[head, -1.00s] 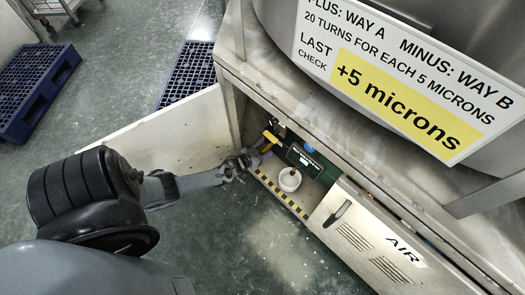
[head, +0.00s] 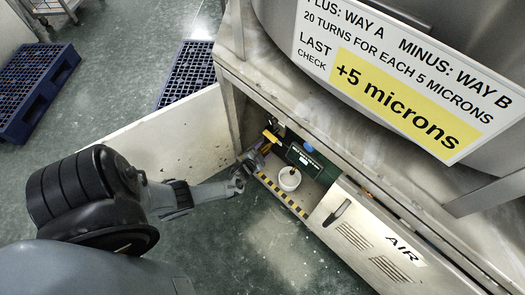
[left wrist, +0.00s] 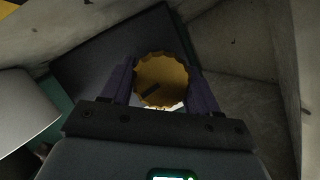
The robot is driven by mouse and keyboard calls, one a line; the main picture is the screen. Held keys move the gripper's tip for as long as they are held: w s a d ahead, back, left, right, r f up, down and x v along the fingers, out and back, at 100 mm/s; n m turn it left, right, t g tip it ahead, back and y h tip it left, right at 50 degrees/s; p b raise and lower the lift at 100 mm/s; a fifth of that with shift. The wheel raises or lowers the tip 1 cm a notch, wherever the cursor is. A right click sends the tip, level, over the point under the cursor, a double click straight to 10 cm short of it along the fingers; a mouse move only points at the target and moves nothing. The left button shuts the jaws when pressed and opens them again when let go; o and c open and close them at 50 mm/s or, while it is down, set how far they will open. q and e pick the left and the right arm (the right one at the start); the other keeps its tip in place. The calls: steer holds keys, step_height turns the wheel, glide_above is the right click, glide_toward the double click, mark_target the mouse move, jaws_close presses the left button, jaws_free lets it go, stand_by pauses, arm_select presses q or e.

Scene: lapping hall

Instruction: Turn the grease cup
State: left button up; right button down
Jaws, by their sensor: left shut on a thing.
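The grease cup (left wrist: 163,76) is a round brass cap with a notched rim and a dark mark on its face. It shows in the left wrist view between the two dark purple fingers of my left gripper (left wrist: 162,92), which is shut on it. In the head view my left gripper (head: 256,156) reaches into the open compartment at the left end of the machine base. The cup itself is too small and covered there to make out. My right gripper is not in view.
In the compartment are a yellow part (head: 271,137), a dark green box (head: 308,160) and a white round pot (head: 289,179). An open pale door panel (head: 165,140) stands left of the gripper. The AIR panel (head: 365,238) is at right. A sign (head: 410,80) reads +5 microns.

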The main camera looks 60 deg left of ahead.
arm_select(q)
steer(key=shift+d+m+y, duration=0.1)
steer(key=shift+m+y, duration=0.2)
steer(key=shift+m, duration=0.2)
stand_by(0.3)
steer(key=o, duration=1)
steer(key=shift+c, duration=0.2)
steer(key=shift+s+d+r, duration=0.1)
steer(key=shift+s+r, duration=0.05)
steer(key=shift+s, duration=0.1)
steer(key=p+v, duration=0.6)
steer(key=v, duration=0.4)
steer(key=shift+d, duration=0.15)
